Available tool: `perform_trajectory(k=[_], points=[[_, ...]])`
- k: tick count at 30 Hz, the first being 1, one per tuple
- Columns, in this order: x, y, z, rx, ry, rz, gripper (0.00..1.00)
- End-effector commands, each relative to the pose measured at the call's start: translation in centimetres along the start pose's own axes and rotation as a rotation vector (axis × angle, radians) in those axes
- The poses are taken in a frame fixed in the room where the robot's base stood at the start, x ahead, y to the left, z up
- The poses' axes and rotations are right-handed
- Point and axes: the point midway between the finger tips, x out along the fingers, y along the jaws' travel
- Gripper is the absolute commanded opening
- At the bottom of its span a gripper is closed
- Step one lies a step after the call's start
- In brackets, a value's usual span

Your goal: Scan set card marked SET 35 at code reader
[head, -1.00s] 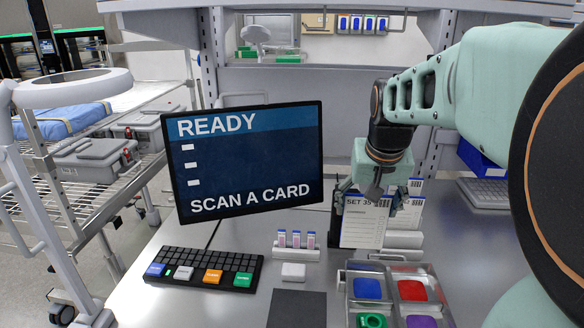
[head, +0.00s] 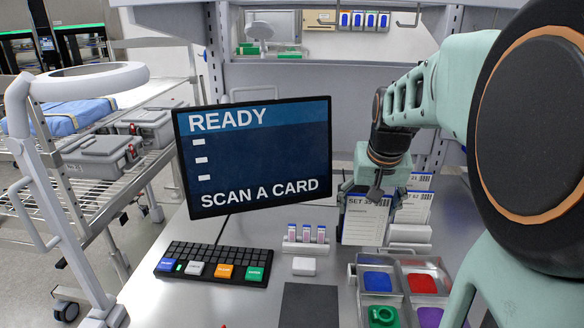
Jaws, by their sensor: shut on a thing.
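The white card marked SET 35 (head: 365,222) hangs upright below my gripper (head: 370,194), which is shut on it near its top edge. Other set cards (head: 414,207) stand in a white holder (head: 408,238) just behind and to the right; one of them reads 62. The monitor (head: 255,155) reads READY and SCAN A CARD. A small white box (head: 304,266) lies on the bench in front of the vial rack; I cannot tell whether it is the code reader.
A keyboard (head: 214,262) with coloured keys lies below the monitor. A rack of several vials (head: 306,240) stands left of the card. A tray (head: 352,270) with coloured parts sits in front of the card. A dark pad (head: 309,306) lies at the front.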

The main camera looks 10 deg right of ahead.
Motion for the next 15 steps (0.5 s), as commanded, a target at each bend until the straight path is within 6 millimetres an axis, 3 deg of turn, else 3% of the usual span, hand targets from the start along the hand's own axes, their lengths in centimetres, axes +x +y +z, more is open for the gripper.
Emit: perform_trajectory(k=[15], points=[[6.3, 0.0, -0.8, -0.001, 0.0, -0.001, 0.51]])
